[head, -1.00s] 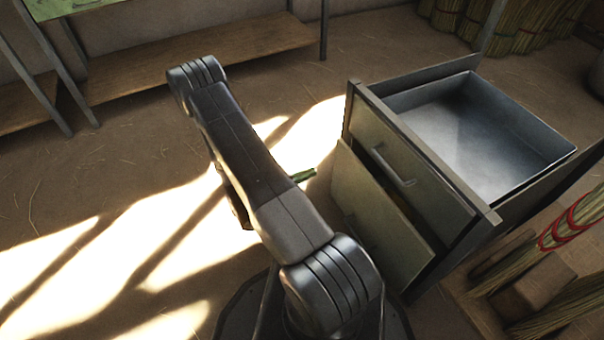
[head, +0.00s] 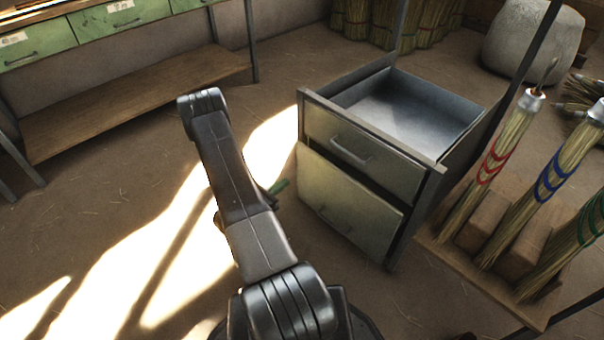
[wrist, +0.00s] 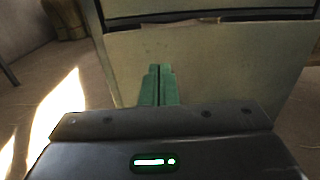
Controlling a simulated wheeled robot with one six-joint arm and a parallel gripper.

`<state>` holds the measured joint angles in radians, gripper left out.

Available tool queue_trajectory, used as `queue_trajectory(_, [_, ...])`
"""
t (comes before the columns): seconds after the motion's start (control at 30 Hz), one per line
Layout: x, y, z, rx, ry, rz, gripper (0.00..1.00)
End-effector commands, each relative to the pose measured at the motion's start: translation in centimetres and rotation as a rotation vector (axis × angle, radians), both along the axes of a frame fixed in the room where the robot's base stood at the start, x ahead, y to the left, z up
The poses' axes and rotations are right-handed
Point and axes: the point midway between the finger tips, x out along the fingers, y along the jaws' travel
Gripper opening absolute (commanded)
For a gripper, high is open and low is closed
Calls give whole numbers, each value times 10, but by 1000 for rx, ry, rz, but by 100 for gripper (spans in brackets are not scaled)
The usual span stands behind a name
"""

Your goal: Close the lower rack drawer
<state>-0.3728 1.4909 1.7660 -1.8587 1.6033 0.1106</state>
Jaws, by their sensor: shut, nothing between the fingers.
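The rack (head: 434,188) is a grey metal cabinet with two drawers. The lower drawer (head: 345,195) has a pale front with a handle and stands slightly out from the frame, its front left of the rack's face. The upper drawer front (head: 365,152) is level with the frame. In the wrist view the lower drawer's front (wrist: 225,62) fills the area ahead of the fingers. My gripper (head: 279,187) has green fingertips, left of the lower drawer and mostly hidden behind my arm. In the wrist view my gripper (wrist: 159,85) is shut and empty, pointing at the front; contact is unclear.
Brooms with coloured bindings (head: 497,160) stand in a wooden stand (head: 480,278) right of the rack. A bench with green drawers (head: 128,16) and a low shelf (head: 140,95) is at the back left. The floor left of the rack is clear.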

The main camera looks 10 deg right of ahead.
Motion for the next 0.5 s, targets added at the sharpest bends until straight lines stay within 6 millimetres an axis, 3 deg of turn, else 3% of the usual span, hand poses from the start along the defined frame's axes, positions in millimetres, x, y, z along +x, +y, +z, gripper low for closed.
queue_trajectory(0.27, [13,-18,-2,1,-1,-3,0])
queue_trajectory(0.5, [37,-50,-2,1,-3,-5,0])
